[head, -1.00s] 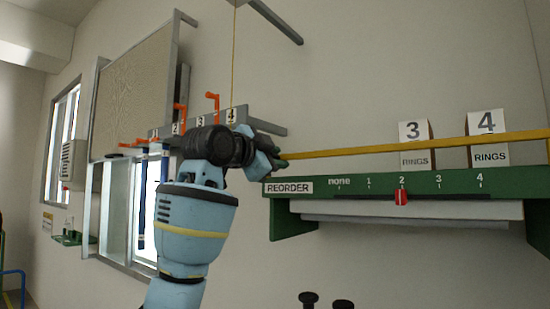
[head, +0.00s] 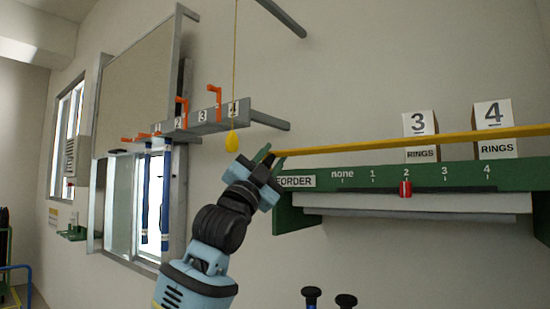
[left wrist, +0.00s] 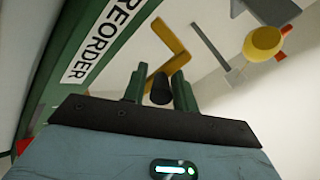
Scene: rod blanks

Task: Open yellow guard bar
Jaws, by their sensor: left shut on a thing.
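The yellow guard bar (head: 400,142) runs across the front of the green shelf, above the REORDER strip, in the head view. It rises slightly to the right. Its bent yellow end (left wrist: 178,52) shows beyond my fingers in the left wrist view. My left gripper (head: 270,158) is at the bar's left end, reaching up from below. Its two green fingers (left wrist: 158,88) are shut on a short dark piece (left wrist: 160,92) that looks like the bar's grip. How this piece joins the bar is hidden. My right gripper is not in view.
The green shelf (head: 300,215) carries a red slider (head: 405,188) at 2 and cards marked 3 and 4 RINGS. A yellow pull knob (head: 231,140) hangs on a cord left of my gripper. A grey rail (head: 205,122) with orange hooks is behind it.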

